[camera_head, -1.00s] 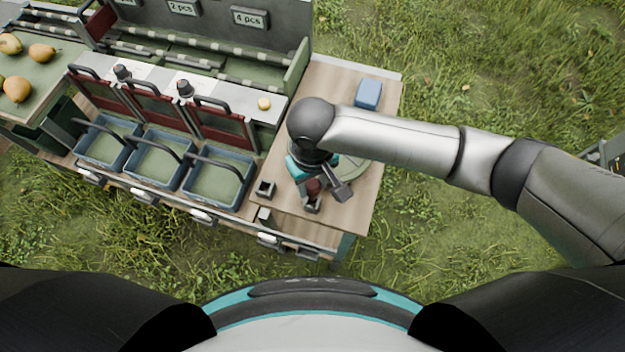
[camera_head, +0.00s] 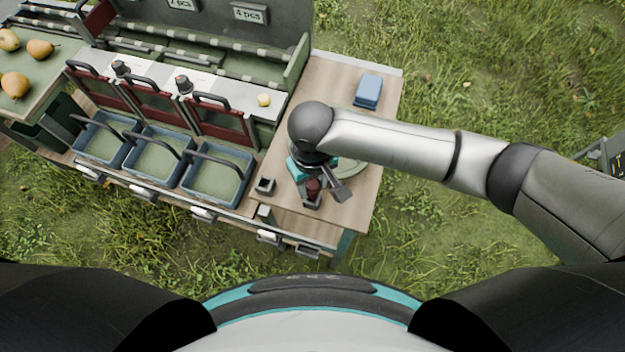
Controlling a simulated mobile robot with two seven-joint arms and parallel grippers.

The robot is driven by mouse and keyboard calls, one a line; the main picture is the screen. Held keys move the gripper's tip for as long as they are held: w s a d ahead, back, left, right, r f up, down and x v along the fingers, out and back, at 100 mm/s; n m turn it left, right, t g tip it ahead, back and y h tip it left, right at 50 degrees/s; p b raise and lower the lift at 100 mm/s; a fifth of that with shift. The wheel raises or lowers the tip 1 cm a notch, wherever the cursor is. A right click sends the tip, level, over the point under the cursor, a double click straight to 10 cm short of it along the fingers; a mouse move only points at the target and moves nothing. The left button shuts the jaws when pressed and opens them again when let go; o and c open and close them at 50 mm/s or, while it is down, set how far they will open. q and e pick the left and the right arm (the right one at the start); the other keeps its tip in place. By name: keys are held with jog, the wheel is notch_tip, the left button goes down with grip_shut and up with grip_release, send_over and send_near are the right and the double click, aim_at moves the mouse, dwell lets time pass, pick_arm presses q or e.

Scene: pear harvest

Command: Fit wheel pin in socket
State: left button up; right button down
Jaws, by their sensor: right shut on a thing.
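My right gripper (camera_head: 319,183) is over the wooden table top (camera_head: 345,212), seen from above. It is shut on a small dark red piece (camera_head: 313,187), which I take to be the wheel pin; its lower end is hard to make out. The piece stands at or just above a small dark square socket (camera_head: 311,204) near the table's front edge; I cannot tell whether it is inside. A second small dark square socket (camera_head: 265,186) sits to the left. A pale round disc (camera_head: 352,170) lies partly hidden under my right arm. My left gripper is not in view.
A blue block (camera_head: 368,91) lies at the back of the table. To the left are several blue-grey bins (camera_head: 216,182) with handles, and red gates (camera_head: 222,125). Pears lie on a green tray (camera_head: 45,78) at far left. Grass surrounds the bench.

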jog(key=shift+f, duration=0.35)
dwell(0.3)
jog(key=shift+f, duration=0.55)
jog(key=shift+f, duration=0.15)
dwell(0.3)
jog(key=shift+f, duration=0.35)
grip_release()
dwell(0.6)
jog(key=shift+r, duration=0.1)
